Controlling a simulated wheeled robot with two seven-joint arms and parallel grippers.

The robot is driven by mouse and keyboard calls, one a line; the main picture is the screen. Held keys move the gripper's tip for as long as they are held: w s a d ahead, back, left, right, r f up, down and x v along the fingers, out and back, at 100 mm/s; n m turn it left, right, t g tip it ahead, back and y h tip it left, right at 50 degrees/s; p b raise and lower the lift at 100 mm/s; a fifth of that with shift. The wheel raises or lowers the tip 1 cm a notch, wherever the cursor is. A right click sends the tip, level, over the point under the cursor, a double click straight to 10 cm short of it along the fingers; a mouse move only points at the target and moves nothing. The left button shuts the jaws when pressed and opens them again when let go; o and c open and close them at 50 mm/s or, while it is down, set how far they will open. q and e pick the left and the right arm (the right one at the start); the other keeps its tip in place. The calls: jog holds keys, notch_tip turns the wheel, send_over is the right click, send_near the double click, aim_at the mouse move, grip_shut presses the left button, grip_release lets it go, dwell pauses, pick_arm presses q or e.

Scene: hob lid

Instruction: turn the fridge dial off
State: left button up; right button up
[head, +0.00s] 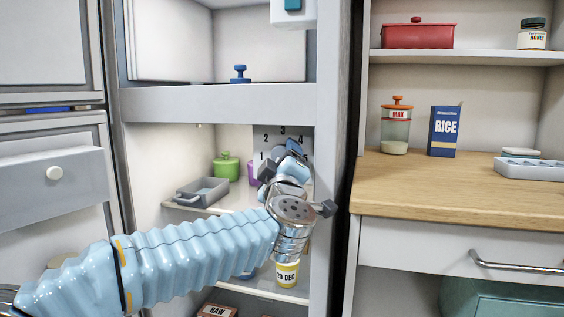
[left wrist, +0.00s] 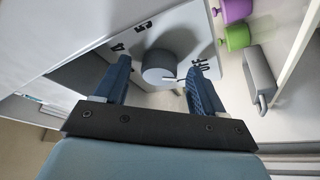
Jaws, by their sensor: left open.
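The fridge dial (left wrist: 160,68) is a round grey knob on a pale number plate (head: 262,136), inside the open fridge. In the left wrist view, a thin white mark at the knob's lower right points roughly towards dark lettering, partly covered, that looks like OFF. In the head view the plate shows 1 to 4, and my arm hides the dial. My left gripper (head: 287,160) is in front of the plate. In the left wrist view its blue fingers (left wrist: 160,75) are open, one on each side of the dial; I cannot tell whether they touch it. My right gripper is not in view.
A yellow-labelled jar (head: 287,273) is below my wrist. The fridge's right wall is close by. A wooden counter (head: 450,185) holds rice and a jar.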

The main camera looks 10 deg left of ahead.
pick_arm(q)
jog(key=b+v, duration=0.1)
jog(key=v, duration=1.2)
jog(key=shift+s, duration=0.4)
jog(key=shift+d, duration=0.1)
